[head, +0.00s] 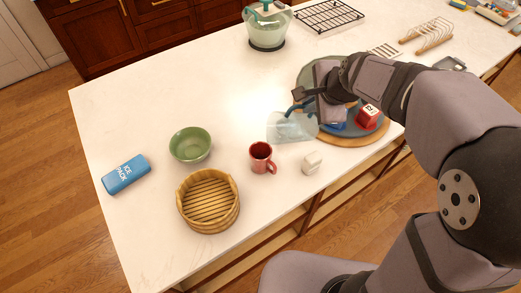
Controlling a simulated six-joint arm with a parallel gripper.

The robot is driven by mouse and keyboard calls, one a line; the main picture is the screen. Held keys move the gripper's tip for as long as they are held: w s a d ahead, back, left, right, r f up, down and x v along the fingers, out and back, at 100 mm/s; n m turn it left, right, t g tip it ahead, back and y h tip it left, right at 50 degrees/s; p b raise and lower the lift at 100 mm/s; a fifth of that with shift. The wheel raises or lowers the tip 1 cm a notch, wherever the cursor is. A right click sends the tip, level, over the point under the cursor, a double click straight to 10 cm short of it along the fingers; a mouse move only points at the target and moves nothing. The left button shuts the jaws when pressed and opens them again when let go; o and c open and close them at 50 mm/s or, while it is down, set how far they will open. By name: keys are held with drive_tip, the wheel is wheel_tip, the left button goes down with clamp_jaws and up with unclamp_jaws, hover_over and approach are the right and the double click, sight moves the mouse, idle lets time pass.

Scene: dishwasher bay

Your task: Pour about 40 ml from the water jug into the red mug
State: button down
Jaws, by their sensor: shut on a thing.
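The red mug (261,158) stands upright on the white counter, its handle toward the lower right. The water jug (288,129) is clear with a blue handle, just up and to the right of the mug in the head view. My gripper (305,101) is shut on the jug at its handle side, and my wrist hides part of the handle. The jug looks tilted and apart from the mug; its height above the counter and its water level cannot be told. No stream of water shows.
A round tray (364,140) with a red block (369,117) lies beneath my gripper. A small white block (312,163) is right of the mug. A green bowl (190,145), bamboo steamer (209,201) and blue ice pack (126,174) lie left. The counter's upper left is clear.

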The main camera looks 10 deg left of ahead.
drive_tip(key=shift+w+d+f+y+b, duration=0.5)
drive_tip(key=shift+d+f+y+b, duration=0.15)
drive_tip(key=shift+b, duration=0.25)
drive_tip(key=shift+w+d+f+m+g+y, duration=0.2)
drive_tip(key=shift+w+d+m+g+y, duration=0.1)
drive_tip(key=shift+d+g+y, duration=0.2)
drive_tip(key=shift+w+d+f+m+g+y, duration=0.15)
drive_tip(key=shift+w+d+m+g+y, duration=0.15)
drive_tip(key=shift+d+g+y, duration=0.2)
drive_tip(key=w+d+f+m+g+y, duration=0.2)
drive_tip(key=w+d+f+g+y, duration=0.1)
drive_tip(key=d+f+y, duration=0.2)
drive_tip(key=shift+w+f+m+g+y+p, duration=0.4)
drive_tip(key=shift+f+y, duration=0.65)
drive_tip(key=shift+f, duration=0.85)
drive_tip(key=shift+s, duration=0.1)
